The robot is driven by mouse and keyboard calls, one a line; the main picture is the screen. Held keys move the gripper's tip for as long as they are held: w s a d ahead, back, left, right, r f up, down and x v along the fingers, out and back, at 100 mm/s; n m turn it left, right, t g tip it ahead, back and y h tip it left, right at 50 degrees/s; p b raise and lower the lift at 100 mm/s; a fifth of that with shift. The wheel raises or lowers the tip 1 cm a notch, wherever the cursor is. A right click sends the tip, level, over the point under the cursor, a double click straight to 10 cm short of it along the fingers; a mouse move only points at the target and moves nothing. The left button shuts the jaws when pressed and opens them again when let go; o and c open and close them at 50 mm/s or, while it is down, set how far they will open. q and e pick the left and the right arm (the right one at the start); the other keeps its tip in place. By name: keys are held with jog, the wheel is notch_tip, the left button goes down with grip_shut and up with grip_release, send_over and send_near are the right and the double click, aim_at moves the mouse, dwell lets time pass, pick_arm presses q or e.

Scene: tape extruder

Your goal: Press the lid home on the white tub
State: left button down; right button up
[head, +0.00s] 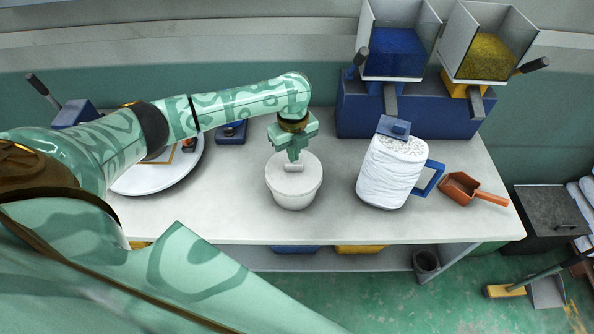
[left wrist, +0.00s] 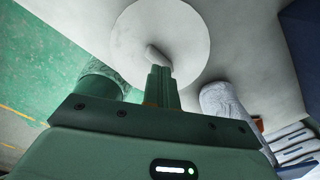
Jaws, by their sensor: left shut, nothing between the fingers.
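The white tub (head: 293,198) stands upright near the middle of the table. Its round pale lid (head: 309,170) lies on top, roughly level, with a small bar-shaped handle (head: 293,167) in the middle. I cannot tell whether the lid's rim is fully down. My left gripper (head: 293,157) points down right over the handle, its fingers shut and empty. In the left wrist view the shut fingers (left wrist: 159,78) reach to the handle (left wrist: 156,57), over the lid (left wrist: 190,40); whether they touch is unclear. My right gripper is not in view.
A white ribbed container (head: 390,172) with a blue handle stands right of the tub, beside an orange scoop (head: 462,187). Blue (head: 395,50) and yellow (head: 487,57) hoppers stand behind. A round white plate (head: 160,177) lies left. The table front (head: 330,228) is clear.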

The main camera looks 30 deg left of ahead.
aim_at(294, 164)
pick_arm(q)
jog(key=shift+f+b, duration=0.3)
jog(key=shift+f, duration=0.5)
dwell(0.4)
jog(key=shift+r, duration=0.1)
notch_tip(294, 164, up, 7)
jog(key=p, duration=0.8)
jog(key=shift+p, duration=0.35)
